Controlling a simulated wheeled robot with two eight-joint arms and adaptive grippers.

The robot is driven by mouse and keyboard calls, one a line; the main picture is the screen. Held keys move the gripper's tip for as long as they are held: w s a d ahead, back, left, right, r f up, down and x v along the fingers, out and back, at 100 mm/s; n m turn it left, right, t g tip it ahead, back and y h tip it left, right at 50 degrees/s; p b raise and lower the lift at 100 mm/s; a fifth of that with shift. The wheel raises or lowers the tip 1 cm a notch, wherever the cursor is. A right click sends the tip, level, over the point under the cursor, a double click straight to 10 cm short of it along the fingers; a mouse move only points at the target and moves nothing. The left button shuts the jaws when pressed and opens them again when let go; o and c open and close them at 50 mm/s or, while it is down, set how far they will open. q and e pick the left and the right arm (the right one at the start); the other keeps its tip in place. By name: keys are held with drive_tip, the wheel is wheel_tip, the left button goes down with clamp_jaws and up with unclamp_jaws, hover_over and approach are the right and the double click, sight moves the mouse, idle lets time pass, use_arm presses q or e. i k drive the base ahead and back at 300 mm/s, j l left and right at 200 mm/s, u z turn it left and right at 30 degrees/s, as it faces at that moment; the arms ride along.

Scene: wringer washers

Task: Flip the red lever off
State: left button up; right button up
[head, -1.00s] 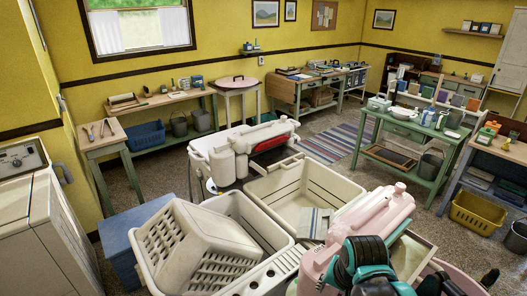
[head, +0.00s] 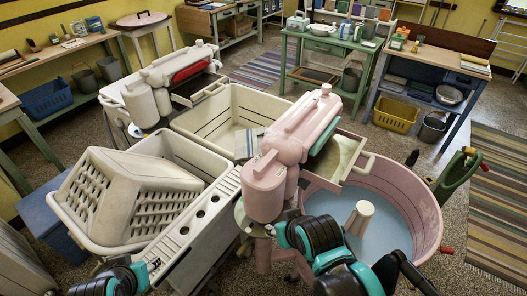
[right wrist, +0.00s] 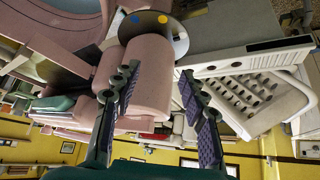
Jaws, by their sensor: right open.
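A pink wringer head (head: 292,140) stands over the pink tub (head: 425,200) in the head view. A small red-tipped handle (head: 447,250) sticks out from the tub's right side. A long red part (head: 190,72) shows on the white wringer (head: 165,85) at the back left. I cannot tell which is the red lever. In the right wrist view my right gripper (right wrist: 152,92) is open and empty, its dark fingers spread in front of the pink wringer's rounded housing (right wrist: 150,88). In the head view its fingertips are hidden. Only part of my left arm shows at the bottom left.
A cream double basin (head: 235,105) holds a slatted cream basket (head: 125,195) at left. A pale cone-shaped agitator (head: 360,218) stands in the tub. Floor is open around the striped rug (head: 490,215).

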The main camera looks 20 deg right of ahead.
sight(443, 249)
drive_tip(key=k+j+z, duration=0.1)
drive_tip(key=z, duration=0.3)
drive_tip(key=k+z, duration=0.1)
drive_tip(key=z, duration=0.3)
drive_tip(key=k+z, duration=0.1)
drive_tip(key=z, duration=0.3)
drive_tip(key=k+z, duration=0.1)
drive_tip(key=z, duration=0.3)
drive_tip(key=l+z, duration=0.15)
drive_tip(key=z, duration=0.15)
drive_tip(key=k+l+z, duration=0.1)
drive_tip(key=z, duration=0.25)
drive_tip(key=i+j+z, duration=0.25)
drive_tip(key=j+z, duration=0.25)
drive_tip(key=j, duration=0.25)
drive_tip(key=i+j+z, duration=0.2)
drive_tip(key=j, duration=0.2)
drive_tip(key=i+j+z, duration=0.25)
drive_tip(key=j+z, duration=0.25)
